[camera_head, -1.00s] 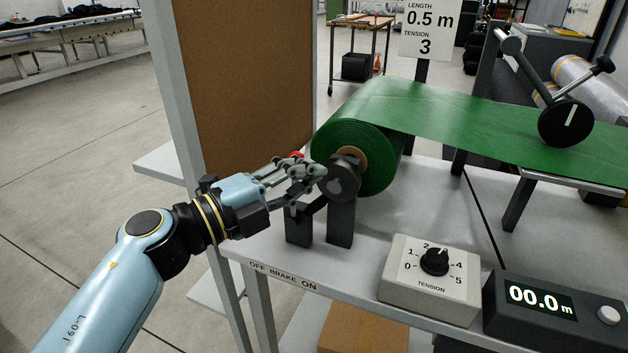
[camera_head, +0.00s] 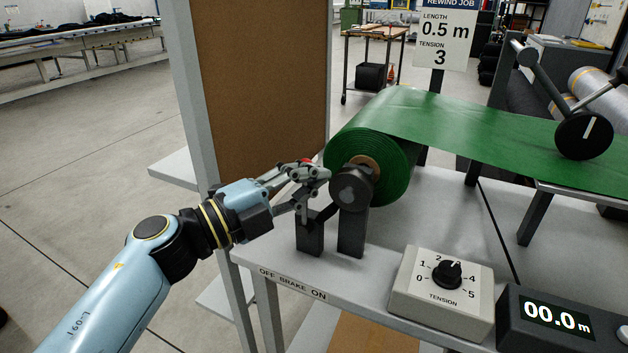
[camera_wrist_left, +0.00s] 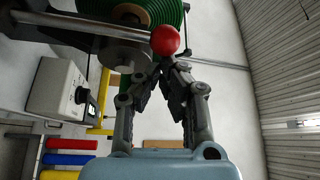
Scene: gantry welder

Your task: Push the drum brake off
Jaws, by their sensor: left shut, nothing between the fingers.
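The drum brake's red knob (camera_head: 308,161) peeks out just behind my left gripper's fingers in the head view, mostly hidden. In the left wrist view the red knob (camera_wrist_left: 165,40) is a round ball just beyond my fingertips. I cannot tell whether they touch. My left gripper (camera_head: 325,176) is shut and empty, beside the dark hub (camera_head: 352,190) of the green roll (camera_head: 370,155). Its closed fingertips also show in the left wrist view (camera_wrist_left: 165,70). The brake's lever is largely hidden by the fingers. A label (camera_head: 292,284) on the table edge reads OFF BRAKE ON, with OFF at left.
A tension dial box (camera_head: 443,292) and a length display (camera_head: 556,317) reading 00.0 m stand on the table at front right. A brown panel (camera_head: 262,90) in a grey frame stands behind my arm. Green sheet (camera_head: 480,125) runs right from the roll.

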